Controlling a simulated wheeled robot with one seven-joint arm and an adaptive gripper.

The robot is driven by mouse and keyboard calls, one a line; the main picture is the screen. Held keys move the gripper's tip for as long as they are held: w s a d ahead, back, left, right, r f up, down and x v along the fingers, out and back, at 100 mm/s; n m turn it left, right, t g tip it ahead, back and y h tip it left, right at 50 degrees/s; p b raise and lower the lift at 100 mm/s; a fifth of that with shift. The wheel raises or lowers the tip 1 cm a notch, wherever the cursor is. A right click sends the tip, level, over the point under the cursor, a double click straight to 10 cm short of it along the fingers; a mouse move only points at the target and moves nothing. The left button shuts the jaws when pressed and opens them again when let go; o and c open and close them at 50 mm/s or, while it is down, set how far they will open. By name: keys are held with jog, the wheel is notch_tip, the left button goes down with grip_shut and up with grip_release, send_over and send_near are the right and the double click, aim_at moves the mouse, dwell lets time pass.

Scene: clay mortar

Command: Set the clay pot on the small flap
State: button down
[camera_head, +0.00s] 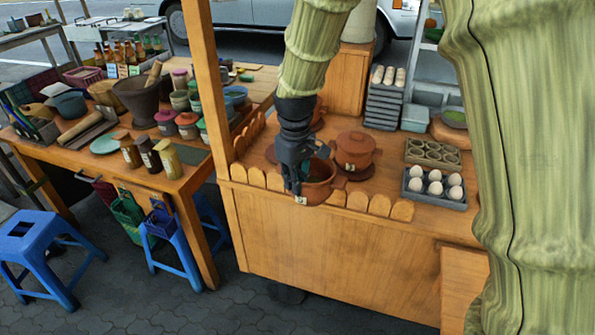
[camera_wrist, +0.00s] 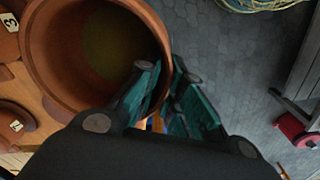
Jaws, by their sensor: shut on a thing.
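The clay pot (camera_head: 319,190) is an open reddish-brown pot with a small pale tag, at the cart's scalloped front edge. My gripper (camera_head: 296,188) points down and is shut on the pot's rim. In the wrist view the pot (camera_wrist: 45,55) fills the upper left, nearly upright, with a dull yellowish-green inside bottom. The gripper's fingers (camera_wrist: 168,88) pinch its right wall there. Whether the pot touches the edge trim is unclear. I cannot surely tell which part is the small flap; a wooden panel (camera_head: 464,290) juts at the cart's lower right front.
A lidded clay pot (camera_head: 355,151) stands close behind. An egg tray (camera_head: 435,188) and a cup tray (camera_head: 433,156) lie to the right. A wooden post (camera_head: 209,80) rises left of my arm. A table with jars (camera_head: 166,158) and blue stools (camera_head: 40,250) stand left.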

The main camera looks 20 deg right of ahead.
aim_at(289, 194)
jog(key=shift+m, duration=0.3)
jog(key=f, duration=0.1)
jog(key=w+f, duration=0.1)
jog(key=f, duration=0.1)
jog(key=w+a+f, duration=0.1)
jog(key=f, duration=0.1)
jog(key=shift+a, duration=0.1)
jog(key=s+a+f+m, duration=0.2)
jog(key=a+f, duration=0.1)
jog(key=f, duration=0.5)
jog(key=s+a+f+m, duration=0.3)
jog(key=a+f, duration=0.1)
jog(key=f, duration=0.5)
jog(key=shift+s+f, duration=0.3)
jog(key=shift+a, duration=0.15)
